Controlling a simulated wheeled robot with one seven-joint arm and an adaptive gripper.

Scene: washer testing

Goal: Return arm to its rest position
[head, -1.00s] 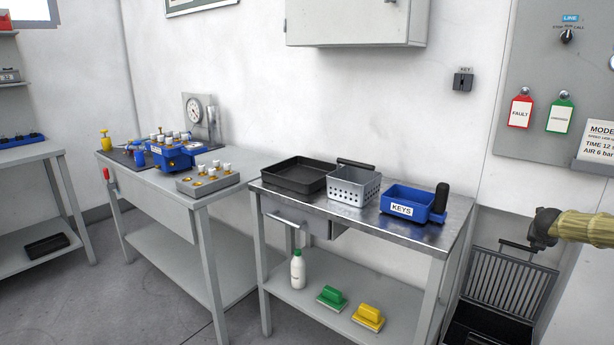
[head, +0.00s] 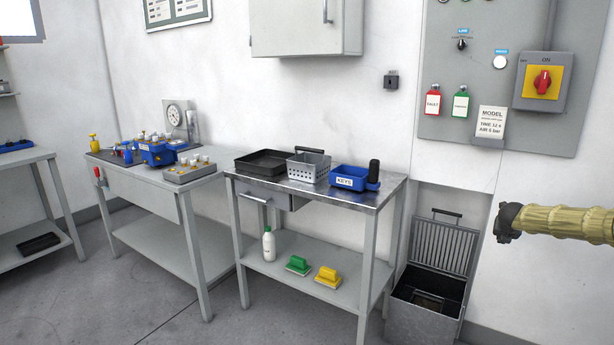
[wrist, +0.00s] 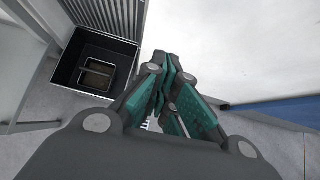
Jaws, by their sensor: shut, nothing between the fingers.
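My gripper (head: 507,222) is at the right of the head view, at the end of my arm in its tan sleeve. It is in the air in front of the white wall, apart from everything, to the right of the steel table and above the open bin. In the wrist view my gripper (wrist: 165,82) shows its dark and teal fingers closed together with nothing between them.
An open grey bin (head: 428,317) with its slatted lid raised stands below left of my gripper; it also shows in the wrist view (wrist: 67,72). The steel table (head: 385,190) holds trays and a blue KEYS box (head: 349,180). A control panel (head: 470,110) hangs above.

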